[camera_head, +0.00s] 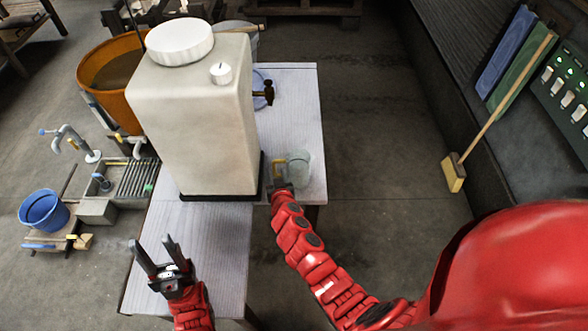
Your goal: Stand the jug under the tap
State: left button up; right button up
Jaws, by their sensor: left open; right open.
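The jug (298,168), pale green and see-through with a yellow handle (278,170) on its left side, stands upright on the table near its right edge. The tap (264,94), dark with a brown top, sticks out from the right side of the big white tank (197,125). The jug is nearer to me than the tap and apart from it. My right gripper (281,186) is open, just short of the handle; I cannot tell if its fingers are around it. My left gripper (158,256) is open and empty over the table's near left part.
The pale table (300,100) is clear along its right side between jug and tap. A blue round thing (259,80) is partly hidden behind the tap. An orange tub (112,72), a small sink (98,208) and a blue bucket (44,211) stand left. A broom (455,172) leans right.

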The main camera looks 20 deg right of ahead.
jog(key=shift+x, duration=1.1)
jog(key=shift+d, duration=0.1)
jog(key=shift+c, duration=0.3)
grip_shut()
